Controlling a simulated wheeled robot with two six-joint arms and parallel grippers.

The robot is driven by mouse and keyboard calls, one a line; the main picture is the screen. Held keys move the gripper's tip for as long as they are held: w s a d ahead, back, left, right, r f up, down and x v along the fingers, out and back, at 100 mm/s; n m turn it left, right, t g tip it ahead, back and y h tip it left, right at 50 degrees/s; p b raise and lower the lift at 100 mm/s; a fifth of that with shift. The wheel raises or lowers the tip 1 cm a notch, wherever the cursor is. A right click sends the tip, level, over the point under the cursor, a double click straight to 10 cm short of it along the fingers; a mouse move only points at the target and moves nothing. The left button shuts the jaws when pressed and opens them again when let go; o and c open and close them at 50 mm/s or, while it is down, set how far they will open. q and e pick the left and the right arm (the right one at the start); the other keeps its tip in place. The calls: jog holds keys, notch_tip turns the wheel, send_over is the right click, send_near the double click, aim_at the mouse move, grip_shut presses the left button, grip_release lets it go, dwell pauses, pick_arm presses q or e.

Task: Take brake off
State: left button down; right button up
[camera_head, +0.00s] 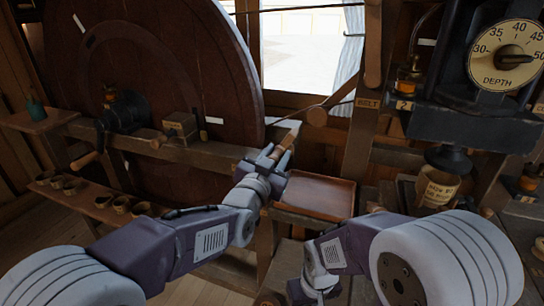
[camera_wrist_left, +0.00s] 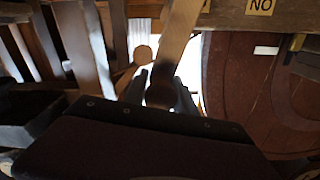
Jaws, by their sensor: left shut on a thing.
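A wooden lever (camera_head: 286,142), which looks like the brake handle, stands at the middle of the head view beside the big dark red wheel (camera_head: 150,55). My left gripper (camera_head: 270,158) is shut on the lever. In the left wrist view the lever (camera_wrist_left: 179,32) runs down from the top edge, and its dark end (camera_wrist_left: 160,92) sits between the fingers. The fingers hide part of it. My right arm shows at the lower right of the head view, but its fingers are out of sight.
A shallow wooden tray (camera_head: 318,196) lies just right of my left gripper. A beam (camera_head: 215,152) crosses before the wheel. A shelf of small cups (camera_head: 93,208) is at left.

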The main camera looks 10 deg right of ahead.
pick_arm(q)
jog(key=shift+s+d+f, duration=0.15)
jog(key=shift+d+f, duration=0.05)
jog(key=shift+f, duration=0.15)
jog(key=c, duration=1.3)
grip_release()
jog(key=shift+o, duration=1.3)
jog(key=shift+d, duration=0.1)
jog(key=shift+s+a, duration=0.2)
jog(key=v, duration=0.8)
jog(key=shift+s, duration=0.3)
jog(key=shift+a, duration=0.15)
